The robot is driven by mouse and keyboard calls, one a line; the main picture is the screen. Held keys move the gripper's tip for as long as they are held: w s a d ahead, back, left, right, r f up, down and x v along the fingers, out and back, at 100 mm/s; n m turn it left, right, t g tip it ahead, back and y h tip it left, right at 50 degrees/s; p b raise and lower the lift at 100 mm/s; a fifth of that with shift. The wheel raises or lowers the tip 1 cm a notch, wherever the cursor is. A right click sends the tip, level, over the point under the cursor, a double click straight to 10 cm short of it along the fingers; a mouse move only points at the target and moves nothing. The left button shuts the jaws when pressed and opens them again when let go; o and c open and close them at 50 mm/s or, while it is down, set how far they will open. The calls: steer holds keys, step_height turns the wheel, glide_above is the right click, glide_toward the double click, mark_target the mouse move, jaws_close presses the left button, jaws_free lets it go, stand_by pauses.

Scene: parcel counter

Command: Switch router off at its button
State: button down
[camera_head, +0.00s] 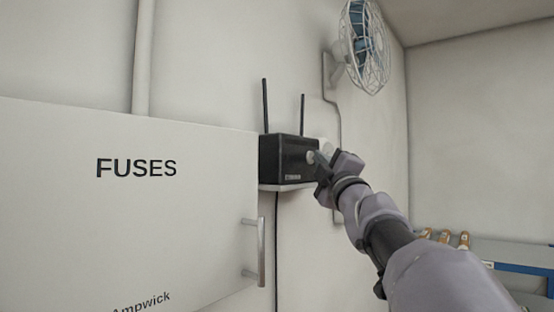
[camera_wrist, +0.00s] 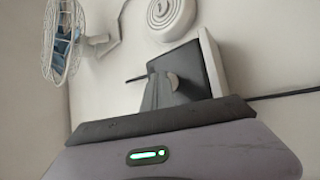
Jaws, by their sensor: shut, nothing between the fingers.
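The router (camera_head: 281,158) is a black box with two upright antennas, on a small white shelf (camera_head: 285,187) on the wall. A round grey button (camera_head: 310,157) shows on its front near the right side. My gripper (camera_head: 317,161) is shut and empty, its tips right at the button. In the wrist view the dark router (camera_wrist: 192,59) is tilted, and my shut fingers (camera_wrist: 165,80) reach up to its face. The button (camera_wrist: 173,81) shows partly behind them. I cannot tell whether the tips touch the button or whether it is pressed in.
A white fuse cabinet (camera_head: 190,225) with a bar handle (camera_head: 261,252) stands at left. A wall fan (camera_head: 363,45) hangs above right; it also shows in the wrist view (camera_wrist: 62,42). A round white fixture (camera_wrist: 172,16) is near the router. A counter with several small objects is at lower right.

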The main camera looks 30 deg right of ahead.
steer(key=shift+s+d, duration=0.2)
steer(key=shift+s, duration=0.35)
steer(key=s, duration=0.1)
steer(key=s+d, duration=0.1)
steer(key=s, duration=0.1)
steer(key=s+d, duration=0.1)
steer(key=s, duration=0.1)
steer(key=shift+s+d, duration=0.15)
steer(key=shift+s, duration=0.05)
